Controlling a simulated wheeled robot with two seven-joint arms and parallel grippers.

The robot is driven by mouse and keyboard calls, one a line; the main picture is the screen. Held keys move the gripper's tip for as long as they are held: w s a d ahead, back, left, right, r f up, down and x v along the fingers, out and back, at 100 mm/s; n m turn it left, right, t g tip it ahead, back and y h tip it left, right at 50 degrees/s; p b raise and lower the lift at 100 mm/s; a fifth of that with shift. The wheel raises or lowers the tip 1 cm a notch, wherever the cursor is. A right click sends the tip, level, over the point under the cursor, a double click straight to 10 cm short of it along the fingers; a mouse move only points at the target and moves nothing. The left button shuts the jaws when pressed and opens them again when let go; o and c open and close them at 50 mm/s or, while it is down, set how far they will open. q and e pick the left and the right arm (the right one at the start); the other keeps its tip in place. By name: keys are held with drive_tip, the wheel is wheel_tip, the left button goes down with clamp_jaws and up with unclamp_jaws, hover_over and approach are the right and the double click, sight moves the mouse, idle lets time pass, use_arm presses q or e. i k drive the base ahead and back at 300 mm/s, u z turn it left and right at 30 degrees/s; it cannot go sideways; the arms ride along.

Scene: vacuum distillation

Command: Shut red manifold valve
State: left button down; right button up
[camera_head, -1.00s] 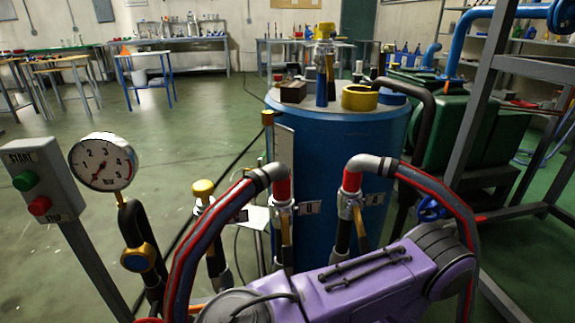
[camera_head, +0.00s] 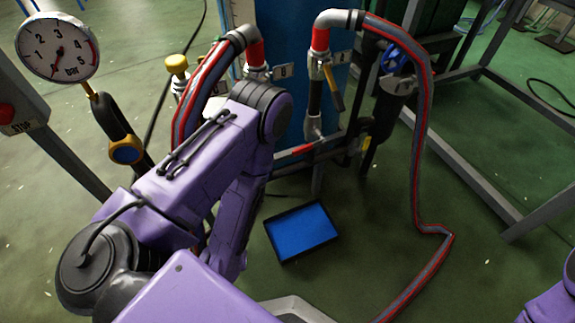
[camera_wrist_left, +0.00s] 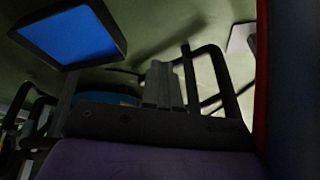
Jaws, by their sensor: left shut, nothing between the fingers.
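A small red piece, which looks like a valve handle (camera_head: 295,152), lies along the low horizontal pipe in front of the blue tank in the head view. My left arm passes in front of the pipe's left part, so whatever lies behind it is hidden. My left gripper's fingers (camera_wrist_left: 163,86) are shut and empty in the left wrist view, with dark floor behind them. I see no red valve in that view. My left gripper is hidden behind its own arm in the head view. My right gripper is out of view; only a bit of purple arm shows at lower right.
A yellow lever (camera_head: 333,90) hangs on the right vertical pipe, near a blue handwheel (camera_head: 393,60). Red-striped hoses (camera_head: 424,150) arch left and right. A pressure gauge (camera_head: 58,46) stands at left. A blue-bottomed tray (camera_head: 302,231) lies low in front; it shows in the wrist view (camera_wrist_left: 72,35).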

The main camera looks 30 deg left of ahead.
sight(302, 150)
drive_tip(key=k, duration=1)
drive_tip(key=z, duration=0.3)
drive_tip(key=i, duration=0.5)
drive_tip(key=z, duration=0.05)
